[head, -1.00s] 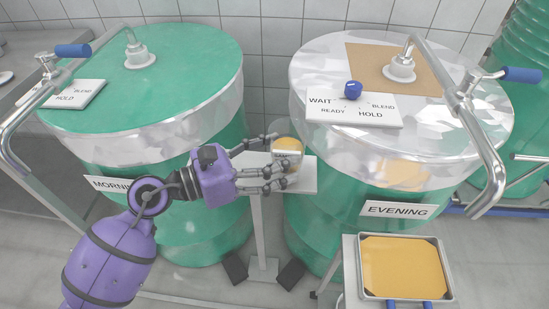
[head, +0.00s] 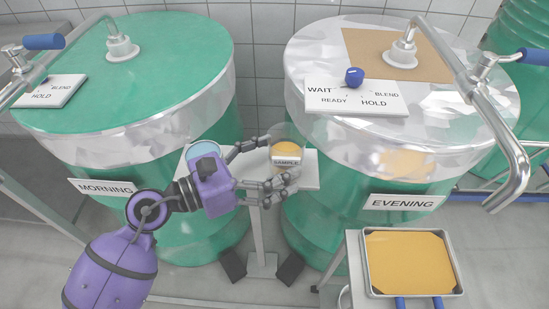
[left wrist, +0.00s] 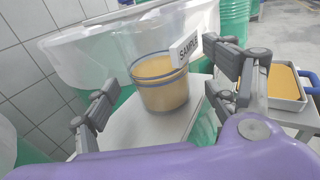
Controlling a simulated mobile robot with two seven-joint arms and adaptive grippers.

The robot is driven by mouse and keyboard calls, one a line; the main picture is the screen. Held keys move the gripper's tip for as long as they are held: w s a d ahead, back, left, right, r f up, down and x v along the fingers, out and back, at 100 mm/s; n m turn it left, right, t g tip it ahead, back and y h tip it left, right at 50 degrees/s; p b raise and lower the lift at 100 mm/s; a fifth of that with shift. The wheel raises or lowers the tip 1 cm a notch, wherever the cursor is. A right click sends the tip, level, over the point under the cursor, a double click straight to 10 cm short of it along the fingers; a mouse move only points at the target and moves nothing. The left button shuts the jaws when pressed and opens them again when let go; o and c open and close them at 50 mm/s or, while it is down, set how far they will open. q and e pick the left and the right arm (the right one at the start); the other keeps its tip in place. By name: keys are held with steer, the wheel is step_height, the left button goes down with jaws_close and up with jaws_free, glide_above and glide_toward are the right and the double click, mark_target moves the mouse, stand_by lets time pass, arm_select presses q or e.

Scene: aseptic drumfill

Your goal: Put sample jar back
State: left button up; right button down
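The sample jar (head: 287,152), clear with yellow-orange contents and a white SAMPLE label, stands upright on a small white stand (head: 308,172) between the two drums. In the left wrist view the jar (left wrist: 160,88) rests on the stand's top (left wrist: 140,130). My left gripper (head: 272,165) reaches in from the left, its fingers spread on either side of the jar. In the left wrist view the fingers (left wrist: 165,95) show gaps to the jar on both sides. My right gripper is out of view.
The green MORNING drum (head: 190,105) stands left and the EVENING drum (head: 330,215) right, both with pipes overhead. A tray of yellow-orange material (head: 455,275) sits at lower right. The WAIT/BLEND/READY/HOLD plate (head: 345,103) with a blue knob (head: 354,77) lies on the EVENING drum.

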arm_select(q)
steer(key=shift+r, duration=0.1)
steer(key=shift+a+r, duration=0.1)
steer(key=shift+a, duration=0.05)
steer(key=b+v, duration=0.1)
steer(key=v, duration=1)
steer(key=shift+s+a, duration=0.25)
steer(key=shift+a, duration=0.05)
